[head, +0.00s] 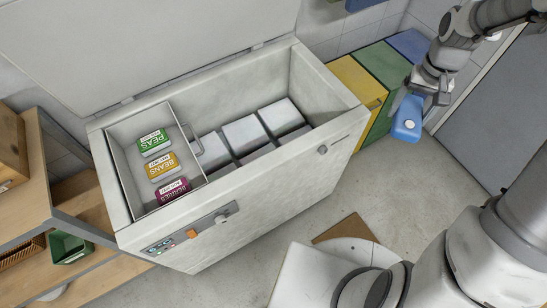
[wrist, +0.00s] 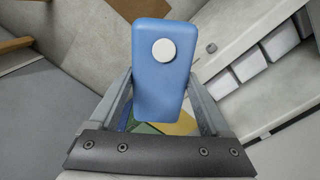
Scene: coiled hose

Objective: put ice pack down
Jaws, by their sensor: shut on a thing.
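A blue ice pack (head: 407,122) with a round white cap is held in my gripper (head: 430,90) at the upper right of the head view. In the wrist view the ice pack (wrist: 158,85) sits between the two fingers of my gripper (wrist: 160,95), which are shut on its sides. The pack hangs in the air in front of the coloured bins, and the head view shows it to the right of the open chest freezer (head: 260,185). What lies directly under the pack is hard to tell.
The freezer holds a basket (head: 118,160) with peas (head: 153,142), beans (head: 162,166) and berries (head: 172,188) packs, and several white blocks (head: 243,133). Yellow (head: 352,78), green (head: 384,66) and blue (head: 411,44) bins line the wall. A shelf with a green crate (head: 68,247) stands left. Open floor lies between.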

